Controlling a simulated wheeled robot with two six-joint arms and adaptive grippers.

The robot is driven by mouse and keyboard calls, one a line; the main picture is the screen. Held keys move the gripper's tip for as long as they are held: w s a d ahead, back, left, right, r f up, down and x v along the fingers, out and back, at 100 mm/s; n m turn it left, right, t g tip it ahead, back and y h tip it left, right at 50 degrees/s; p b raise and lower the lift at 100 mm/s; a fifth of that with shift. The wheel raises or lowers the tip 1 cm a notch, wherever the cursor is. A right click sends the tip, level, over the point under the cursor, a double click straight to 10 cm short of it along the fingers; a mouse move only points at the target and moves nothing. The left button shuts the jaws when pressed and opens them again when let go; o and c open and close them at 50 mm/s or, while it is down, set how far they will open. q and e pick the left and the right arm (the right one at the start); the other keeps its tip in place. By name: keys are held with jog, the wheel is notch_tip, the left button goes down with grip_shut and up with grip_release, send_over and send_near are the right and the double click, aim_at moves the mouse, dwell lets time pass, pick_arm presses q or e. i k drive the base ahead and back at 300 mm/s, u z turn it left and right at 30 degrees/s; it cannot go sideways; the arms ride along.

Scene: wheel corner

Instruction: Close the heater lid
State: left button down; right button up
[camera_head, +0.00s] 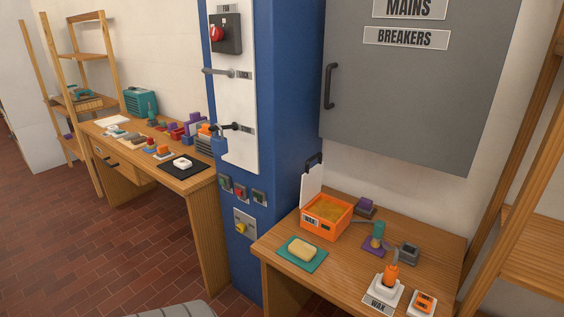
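The heater (325,231) looks to be the orange box with a "WAX" label on the right table. It is open at the top and yellowish wax shows inside. Its lid (311,184) is a white panel with a black handle on its upper edge. The lid stands upright at the box's back left side, so it is open. Neither of my grippers is in view.
On the right table (440,254), a yellow block lies on a teal mat (318,265) in front of the heater. Several small items stand to its right. A blue column (285,120) rises behind left, and a grey breaker cabinet (430,100) hangs above.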

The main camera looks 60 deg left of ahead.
aim_at(311, 183)
jog(key=u, duration=1.7)
